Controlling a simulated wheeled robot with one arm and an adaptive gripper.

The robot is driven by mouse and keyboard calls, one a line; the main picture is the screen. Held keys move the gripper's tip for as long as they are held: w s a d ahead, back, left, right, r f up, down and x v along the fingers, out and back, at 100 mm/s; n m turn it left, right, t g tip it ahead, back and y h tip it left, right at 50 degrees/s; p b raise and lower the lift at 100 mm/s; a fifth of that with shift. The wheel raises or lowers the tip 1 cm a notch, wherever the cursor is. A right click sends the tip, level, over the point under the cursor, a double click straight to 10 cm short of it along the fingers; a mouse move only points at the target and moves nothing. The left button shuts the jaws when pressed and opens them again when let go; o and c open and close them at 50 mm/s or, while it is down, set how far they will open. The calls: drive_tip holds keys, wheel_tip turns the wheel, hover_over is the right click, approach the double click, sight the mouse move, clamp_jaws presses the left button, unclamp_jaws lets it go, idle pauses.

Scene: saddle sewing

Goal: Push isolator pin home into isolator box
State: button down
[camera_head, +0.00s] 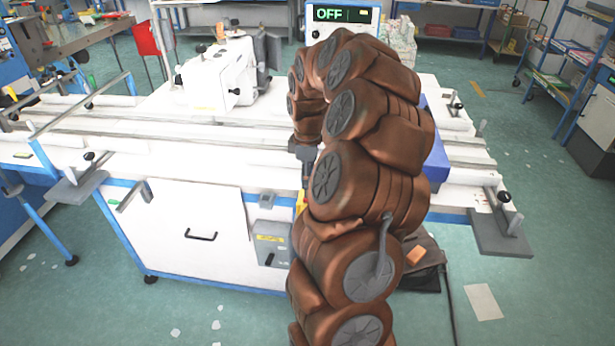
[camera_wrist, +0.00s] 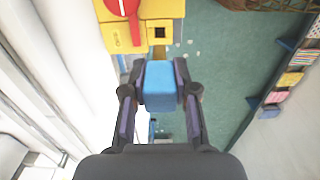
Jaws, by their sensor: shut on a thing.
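The isolator box (camera_wrist: 118,40) is yellow with a red rotary handle (camera_wrist: 122,6) and a dark square hole (camera_wrist: 160,32) on its right part, at the top of the wrist view. A sliver of yellow, likely the same box (camera_head: 300,203), shows beside my arm in the head view. My arm hides much of this in the head view.
A white bench (camera_head: 190,205) with rails runs across the head view, with a white sewing machine head (camera_head: 220,75) on it. A display (camera_head: 342,14) reads OFF. A grey box (camera_head: 270,243) is on the bench front. Green floor is open at right.

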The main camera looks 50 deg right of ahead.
drive_tip(key=shift+s+f, duration=0.1)
drive_tip(key=shift+f, duration=0.05)
drive_tip(key=shift+f+b, duration=1.55)
drive_tip(key=shift+f, duration=0.8)
drive_tip(key=shift+b, duration=0.6)
drive_tip(key=shift+f+b, duration=1.2)
drive_tip(key=shift+f, duration=1.1)
idle(0.7)
drive_tip(key=c, duration=0.8)
unclamp_jaws()
drive_tip(key=shift+r, duration=0.1)
